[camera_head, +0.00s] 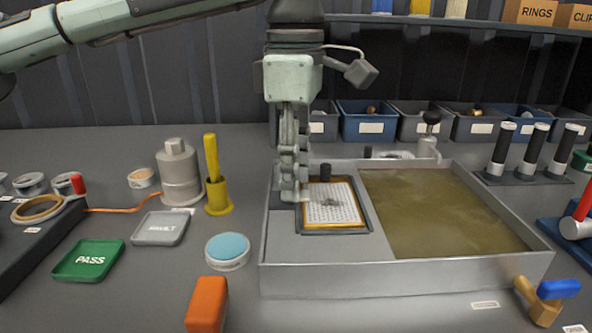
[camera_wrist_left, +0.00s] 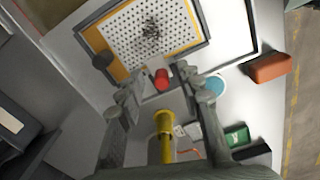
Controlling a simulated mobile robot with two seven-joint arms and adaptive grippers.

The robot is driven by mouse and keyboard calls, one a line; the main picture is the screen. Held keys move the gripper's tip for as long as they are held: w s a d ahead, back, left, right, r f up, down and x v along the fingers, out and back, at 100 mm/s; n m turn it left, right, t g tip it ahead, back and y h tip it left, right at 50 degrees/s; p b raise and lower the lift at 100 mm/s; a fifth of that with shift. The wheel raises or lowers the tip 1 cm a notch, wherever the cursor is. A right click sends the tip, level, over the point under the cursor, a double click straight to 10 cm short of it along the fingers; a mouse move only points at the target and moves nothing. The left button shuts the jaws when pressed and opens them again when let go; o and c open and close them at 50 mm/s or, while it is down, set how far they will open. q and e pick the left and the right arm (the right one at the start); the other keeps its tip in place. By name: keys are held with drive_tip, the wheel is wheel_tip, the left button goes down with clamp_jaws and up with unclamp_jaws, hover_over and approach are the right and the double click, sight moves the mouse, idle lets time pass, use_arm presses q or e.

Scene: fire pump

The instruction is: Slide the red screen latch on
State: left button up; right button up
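The perforated screen (camera_head: 332,204) lies in a yellow-edged dark frame at the left part of a grey metal basin. It fills the top of the left wrist view (camera_wrist_left: 150,30). The red screen latch (camera_wrist_left: 162,78) shows at the screen's edge there; in the head view my gripper hides it. My left gripper (camera_head: 290,194) points down at the screen's left edge. In the wrist view its fingers (camera_wrist_left: 168,87) are apart, with the red latch between their tips; I cannot tell whether they touch it. My right gripper is in neither view.
Murky water (camera_head: 440,215) fills the basin's right part. A black knob (camera_head: 326,172) stands at the screen frame's back edge. Left of the basin are a yellow holder (camera_head: 218,195), a blue-topped tin (camera_head: 227,250) and an orange block (camera_head: 207,304). Bins (camera_head: 366,122) line the back.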

use_arm(q)
wheel_tip(320, 180, up, 12)
idle(0.4)
